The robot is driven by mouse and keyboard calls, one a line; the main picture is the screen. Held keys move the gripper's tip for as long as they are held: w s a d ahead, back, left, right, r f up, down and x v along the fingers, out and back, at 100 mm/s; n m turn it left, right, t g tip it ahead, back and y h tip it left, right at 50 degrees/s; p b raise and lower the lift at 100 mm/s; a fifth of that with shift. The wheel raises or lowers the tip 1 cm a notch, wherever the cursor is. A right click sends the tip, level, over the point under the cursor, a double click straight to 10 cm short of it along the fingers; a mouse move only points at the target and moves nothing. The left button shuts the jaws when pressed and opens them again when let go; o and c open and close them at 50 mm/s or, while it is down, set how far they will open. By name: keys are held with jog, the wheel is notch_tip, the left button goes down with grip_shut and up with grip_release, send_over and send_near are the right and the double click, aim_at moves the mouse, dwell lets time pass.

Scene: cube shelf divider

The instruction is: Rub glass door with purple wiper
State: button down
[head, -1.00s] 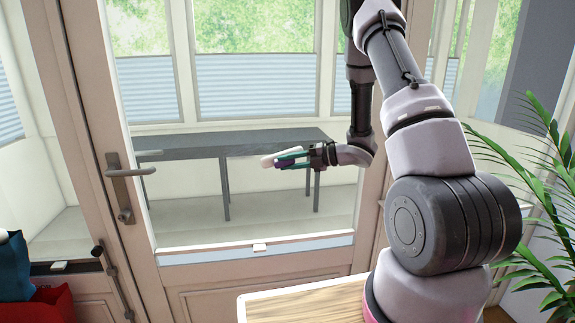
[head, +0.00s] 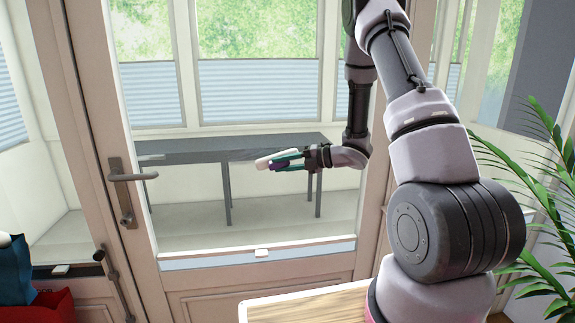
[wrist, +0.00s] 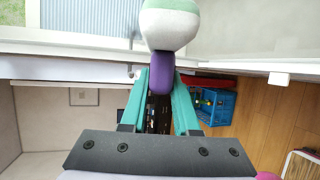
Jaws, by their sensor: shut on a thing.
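The purple wiper (wrist: 162,82) has a purple handle and a rounded white and pale green head. My gripper (wrist: 160,95) is shut on the purple handle, with its teal fingers on either side. In the head view my gripper (head: 289,160) holds the wiper, its white head (head: 262,163) pointing left, in front of the glass door (head: 270,205). The wiper head overlaps the glass in the picture; I cannot tell whether it touches it. The door has a beige frame and a metal handle (head: 130,177) on the left.
A dark table (head: 235,148) shows through the glass. A wooden tabletop (head: 300,305) is at the lower middle. A green plant (head: 540,240) stands at right. Red and blue items (head: 30,295) are at lower left. A blue crate (wrist: 215,105) shows in the wrist view.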

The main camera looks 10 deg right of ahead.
aim_at(261, 165)
jog(key=shift+s+a, duration=0.1)
jog(key=shift+a, duration=0.4)
jog(key=shift+a, duration=0.15)
jog(key=shift+w+a, duration=0.15)
jog(key=shift+a, duration=0.65)
jog(key=shift+w+a, duration=0.1)
jog(key=shift+a, duration=0.7)
jog(key=shift+a, duration=0.1)
jog(key=shift+w+a, duration=0.1)
jog(key=shift+a, duration=0.7)
jog(key=shift+a, duration=0.15)
jog(key=shift+a, duration=1.6)
jog(key=shift+a, duration=0.1)
